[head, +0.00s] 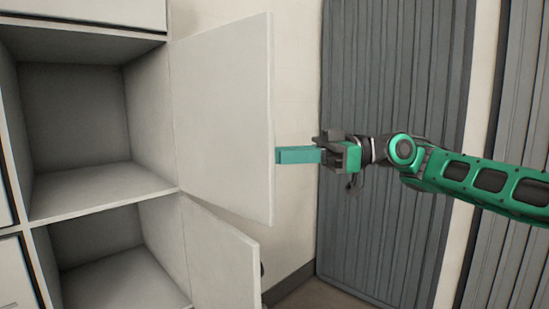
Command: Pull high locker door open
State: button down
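The high locker door (222,120) is a pale flat panel, swung wide open from its hinge side at the right of the upper compartment (80,110). My gripper (325,153) is at the right of the door's free edge, level with its lower half. A teal block (297,155) spans from the door's edge to my gripper. I cannot tell whether this block is a door handle or part of my gripper. The fingertips are not clear, so the grip is uncertain. The door's outer face is hidden.
A lower door (220,255) also stands open below, beside an empty lower compartment (115,260). Closed locker fronts (15,270) are at the left. A grey ribbed panel (385,220) is behind my arm. A pale wall (297,50) shows beyond the high door.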

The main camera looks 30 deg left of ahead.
jog(key=shift+w+a, duration=0.15)
jog(key=shift+w, duration=0.1)
jog(key=c, duration=1.8)
grip_release()
jog(key=shift+f, duration=0.1)
jog(key=v, duration=1.1)
jog(key=shift+a, duration=0.2)
